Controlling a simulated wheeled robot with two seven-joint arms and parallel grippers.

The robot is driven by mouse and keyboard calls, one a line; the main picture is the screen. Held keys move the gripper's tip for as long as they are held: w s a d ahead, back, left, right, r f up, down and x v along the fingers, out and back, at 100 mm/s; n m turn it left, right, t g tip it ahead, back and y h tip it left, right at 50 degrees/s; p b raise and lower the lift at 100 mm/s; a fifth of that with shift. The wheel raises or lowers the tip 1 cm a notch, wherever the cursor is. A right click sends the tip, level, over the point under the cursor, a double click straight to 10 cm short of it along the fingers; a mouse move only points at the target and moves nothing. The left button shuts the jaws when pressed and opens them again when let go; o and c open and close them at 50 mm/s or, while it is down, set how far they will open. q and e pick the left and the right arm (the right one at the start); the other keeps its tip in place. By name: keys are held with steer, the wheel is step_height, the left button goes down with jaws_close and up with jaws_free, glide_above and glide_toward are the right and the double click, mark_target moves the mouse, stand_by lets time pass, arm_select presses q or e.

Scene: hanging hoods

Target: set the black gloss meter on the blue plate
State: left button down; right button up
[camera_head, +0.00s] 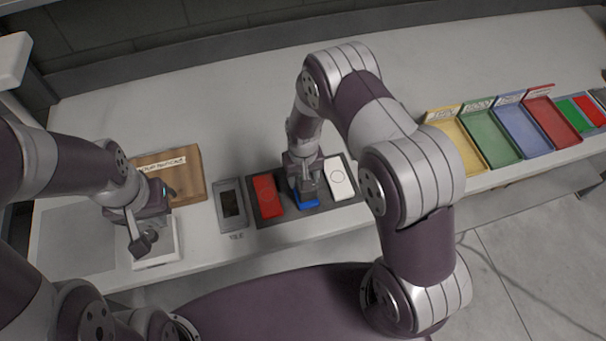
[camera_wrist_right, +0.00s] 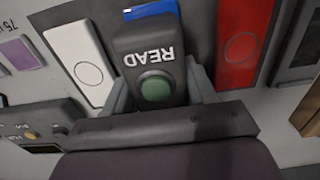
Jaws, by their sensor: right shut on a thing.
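The black gloss meter (camera_wrist_right: 155,65), marked READ with a green button, is between the fingers of my right gripper (camera_wrist_right: 155,92) in the right wrist view. The gripper is shut on it. In the head view my right gripper (camera_head: 304,184) points down over the blue plate (camera_head: 309,204), hiding most of the plate and the meter. The blue plate also shows past the meter's far end in the wrist view (camera_wrist_right: 150,10). I cannot tell whether the meter touches the plate. My left gripper (camera_head: 157,214) is open at the left, over a white item.
A red plate (camera_head: 267,196) and a white plate (camera_head: 339,178) flank the blue one on a dark mat (camera_head: 325,205). A framed grey panel (camera_head: 231,205) and a brown labelled board (camera_head: 190,172) lie left. Coloured trays (camera_head: 490,144) stand right. The rear counter is clear.

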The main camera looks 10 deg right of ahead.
stand_by(0.4)
steer(key=shift+f+b, duration=0.4)
steer(key=shift+f, duration=0.15)
steer(key=o, duration=1.5)
steer(key=shift+s, duration=0.1)
